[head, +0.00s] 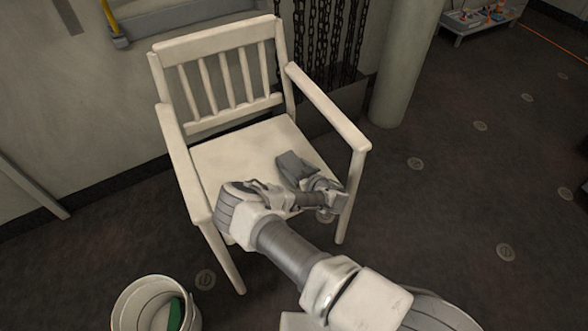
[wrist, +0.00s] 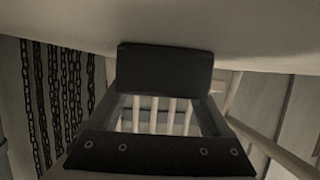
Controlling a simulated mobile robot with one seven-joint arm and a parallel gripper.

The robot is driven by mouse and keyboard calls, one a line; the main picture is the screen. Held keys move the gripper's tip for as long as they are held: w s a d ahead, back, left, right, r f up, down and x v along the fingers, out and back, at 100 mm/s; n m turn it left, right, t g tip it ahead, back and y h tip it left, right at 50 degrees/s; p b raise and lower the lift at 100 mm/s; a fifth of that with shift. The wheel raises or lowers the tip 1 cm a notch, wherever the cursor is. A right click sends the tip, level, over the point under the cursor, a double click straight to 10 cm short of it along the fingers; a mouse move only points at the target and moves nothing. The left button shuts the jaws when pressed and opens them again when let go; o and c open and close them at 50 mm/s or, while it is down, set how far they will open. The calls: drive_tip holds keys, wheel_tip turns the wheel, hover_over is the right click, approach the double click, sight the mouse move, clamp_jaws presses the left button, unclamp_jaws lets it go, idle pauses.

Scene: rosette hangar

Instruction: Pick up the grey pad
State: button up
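The grey pad (head: 295,168) shows as a dark slate block low over the right part of a white chair's seat (head: 235,152). My gripper (head: 312,184) is right beside it, low over the seat. In the wrist view, a dark block that looks like the pad (wrist: 165,72) spans the far ends of my two fingers and hides the fingertips. A gap shows between the fingers, with the chair's back slats beyond. I cannot tell whether the fingers press on the pad, or whether it rests on the seat.
The chair's right armrest (head: 328,108) rises close beside my gripper, and its slatted back (head: 222,70) stands behind. A white bucket (head: 152,303) with a green thing inside stands at front left. Chains (head: 330,40) and a pillar (head: 405,65) are behind. The floor at right is mostly free.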

drive_tip(key=c, duration=0.4)
